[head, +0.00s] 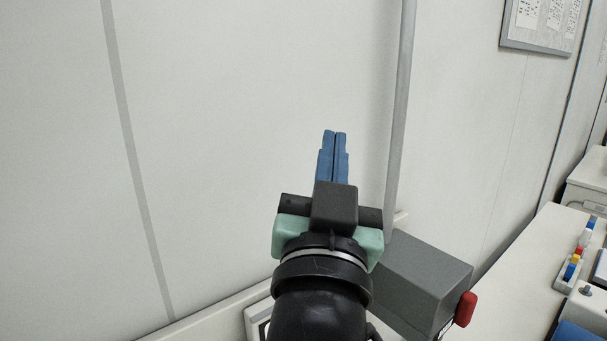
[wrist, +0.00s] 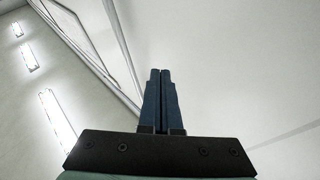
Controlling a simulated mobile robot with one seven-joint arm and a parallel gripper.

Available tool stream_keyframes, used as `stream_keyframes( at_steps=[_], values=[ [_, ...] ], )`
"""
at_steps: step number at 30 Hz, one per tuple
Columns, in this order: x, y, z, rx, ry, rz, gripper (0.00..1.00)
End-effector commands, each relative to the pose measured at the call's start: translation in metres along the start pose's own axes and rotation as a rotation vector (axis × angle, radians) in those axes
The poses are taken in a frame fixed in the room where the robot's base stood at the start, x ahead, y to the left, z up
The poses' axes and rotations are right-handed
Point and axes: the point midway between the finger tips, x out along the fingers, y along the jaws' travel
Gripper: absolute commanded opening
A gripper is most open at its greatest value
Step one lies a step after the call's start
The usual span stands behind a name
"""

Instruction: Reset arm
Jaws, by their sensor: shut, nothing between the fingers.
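My gripper (head: 335,134) is in the middle of the head view, with blue fingers pointing up in front of a pale wall panel. The two fingers lie side by side, shut, with nothing between them. In the wrist view my gripper (wrist: 160,72) shows the same closed blue fingers, with pale wall beyond them. No object is held. How far the fingertips are from the wall I cannot tell.
A grey box with a red knob (head: 465,309) stands right of my arm. A pale bench (head: 520,262) runs along the right, with small coloured items (head: 573,266) on it. A noticeboard (head: 540,48) hangs at upper right. Ceiling lights (wrist: 58,120) show in the wrist view.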

Motion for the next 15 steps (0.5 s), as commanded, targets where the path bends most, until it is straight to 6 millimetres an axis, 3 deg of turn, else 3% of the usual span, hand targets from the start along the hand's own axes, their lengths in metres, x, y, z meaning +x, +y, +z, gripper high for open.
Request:
stream_keyframes(
  at_steps=[1, 3, 7, 8, 9, 15],
  values=[
    [-0.009, -0.01, -0.04, -0.016, 0.095, -0.035, 0.0],
    [-0.026, -0.023, -0.09, -0.048, 0.221, -0.079, 0.0],
    [-0.071, -0.042, -0.17, -0.106, 0.452, -0.142, 0.0],
    [-0.073, -0.036, -0.137, -0.104, 0.42, -0.138, 0.0],
    [-0.077, -0.035, -0.124, -0.102, 0.415, -0.138, 0.0],
    [-0.086, -0.031, -0.1, -0.096, 0.414, -0.142, 0.0]
  ],
)
